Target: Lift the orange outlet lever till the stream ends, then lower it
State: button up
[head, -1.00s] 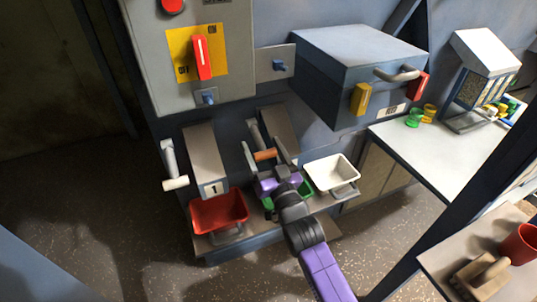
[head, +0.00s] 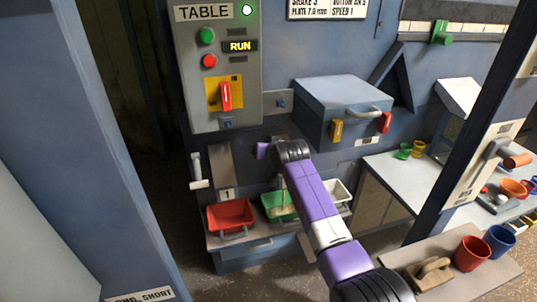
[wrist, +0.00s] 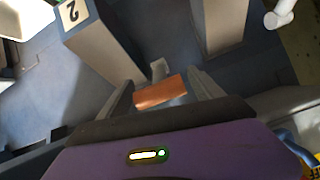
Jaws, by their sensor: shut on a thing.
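The orange lever grip (wrist: 160,93) shows in the wrist view between my two fingers, on a pale rod. My gripper (wrist: 160,94) is shut on it. In the head view my arm hides the lever and most of the gripper, with only a purple part showing beside the top of the chutes. The outlet chute marked 2 (wrist: 105,52) is left of the lever in the wrist view. Below it in the head view, the green tray (head: 270,213) holds pale tan material. A pale streak shows there, but I cannot tell whether it is still falling.
The red tray (head: 231,214) stands under chute 1 (head: 220,168), beside a white-handled lever (head: 197,172). The white tray (head: 340,192) is to the right, partly behind my arm. A control panel (head: 222,70) reads RUN. A post (head: 470,130) rises at right.

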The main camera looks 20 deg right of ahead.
jog(key=shift+w+a+r+g+p, duration=0.1)
jog(key=shift+w+r+g+p, duration=0.45)
jog(key=shift+g, duration=0.25)
jog(key=shift+s, duration=0.15)
jog(key=o, duration=2)
jog(key=shift+r, duration=0.1)
jog(key=shift+v, duration=3.8)
